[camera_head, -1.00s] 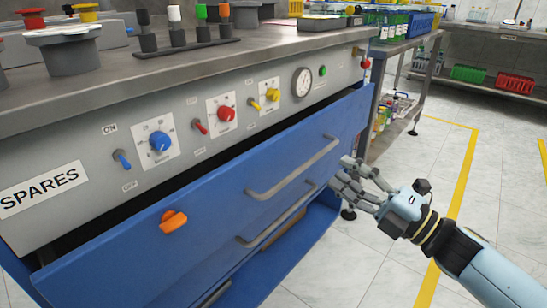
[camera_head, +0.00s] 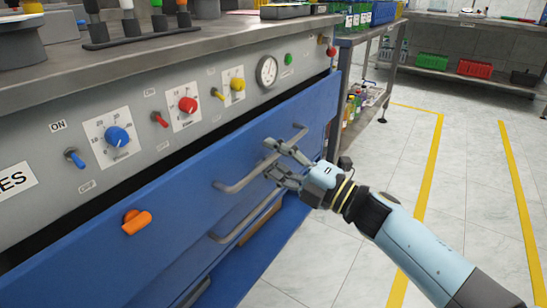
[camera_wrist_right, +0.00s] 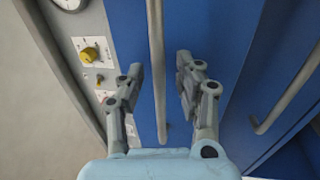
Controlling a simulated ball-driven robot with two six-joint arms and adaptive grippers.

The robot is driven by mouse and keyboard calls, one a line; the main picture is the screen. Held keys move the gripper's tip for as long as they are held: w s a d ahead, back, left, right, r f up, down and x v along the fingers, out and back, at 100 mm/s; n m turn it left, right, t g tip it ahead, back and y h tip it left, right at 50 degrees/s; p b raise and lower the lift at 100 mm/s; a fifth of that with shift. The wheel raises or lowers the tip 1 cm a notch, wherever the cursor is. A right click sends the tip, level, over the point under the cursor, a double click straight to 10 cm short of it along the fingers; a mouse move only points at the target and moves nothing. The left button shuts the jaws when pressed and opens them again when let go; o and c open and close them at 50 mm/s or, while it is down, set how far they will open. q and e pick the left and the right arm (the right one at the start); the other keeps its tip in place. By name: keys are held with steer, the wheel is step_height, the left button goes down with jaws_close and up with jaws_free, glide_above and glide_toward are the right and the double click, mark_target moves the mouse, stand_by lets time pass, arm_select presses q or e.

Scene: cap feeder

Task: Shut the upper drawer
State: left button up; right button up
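The upper drawer (camera_head: 185,190) has a blue front with a grey bar handle (camera_head: 233,186) and an orange latch (camera_head: 137,221). It stands out from the cabinet, with a dark gap along its top edge below the control panel. My right gripper (camera_head: 270,158) is open at the handle. In the right wrist view the handle bar (camera_wrist_right: 157,72) runs between the two spread fingers (camera_wrist_right: 159,68), which do not look closed on it. My left gripper is not in view.
Below is a lower drawer with its own handle (camera_head: 236,226), also seen in the wrist view (camera_wrist_right: 287,92). Above is the grey control panel (camera_head: 60,142) with knobs, switches and a gauge (camera_head: 267,71). A side shelf (camera_head: 380,40) stands behind. The tiled floor at right is clear.

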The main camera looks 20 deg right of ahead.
jaws_close()
stand_by(0.6)
